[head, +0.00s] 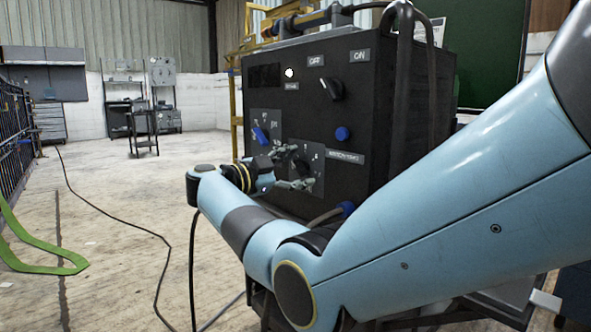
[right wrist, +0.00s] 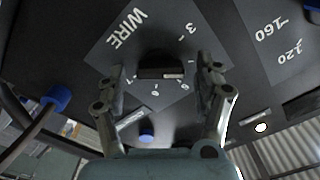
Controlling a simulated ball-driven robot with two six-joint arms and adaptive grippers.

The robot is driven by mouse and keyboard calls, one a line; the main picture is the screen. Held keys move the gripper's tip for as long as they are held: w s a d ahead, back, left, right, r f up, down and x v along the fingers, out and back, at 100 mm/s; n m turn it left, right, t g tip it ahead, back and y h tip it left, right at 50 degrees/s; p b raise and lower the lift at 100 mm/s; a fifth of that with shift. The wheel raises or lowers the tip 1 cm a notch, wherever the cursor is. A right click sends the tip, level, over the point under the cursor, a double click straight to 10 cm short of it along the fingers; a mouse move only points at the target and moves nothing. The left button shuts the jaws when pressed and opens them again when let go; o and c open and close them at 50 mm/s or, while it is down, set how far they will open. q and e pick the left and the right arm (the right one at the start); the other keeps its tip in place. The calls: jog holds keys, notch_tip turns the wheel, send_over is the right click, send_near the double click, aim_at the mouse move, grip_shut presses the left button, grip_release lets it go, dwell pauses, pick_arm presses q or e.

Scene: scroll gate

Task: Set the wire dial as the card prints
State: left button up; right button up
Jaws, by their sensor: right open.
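The wire dial is a black knob (right wrist: 160,66) on a grey plate marked WIRE and numbers, in the right wrist view. My right gripper (right wrist: 161,78) is open, with one finger on each side of the knob; no clear contact shows. In the head view this gripper (head: 297,168) is at the lower front of the black machine and partly covers the dial plate (head: 318,152). My left gripper is out of view.
The black machine (head: 345,110) also carries an OFF/ON switch (head: 331,90), a blue-pointer dial (head: 260,136) and a blue button (head: 343,133). Dark cables (head: 128,227) run over the floor. A green strip (head: 40,258) lies at left. The floor between is mostly clear.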

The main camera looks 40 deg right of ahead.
jog(key=a, duration=1.2)
jog(key=shift+s, duration=0.45)
jog(key=shift+d+f, duration=0.1)
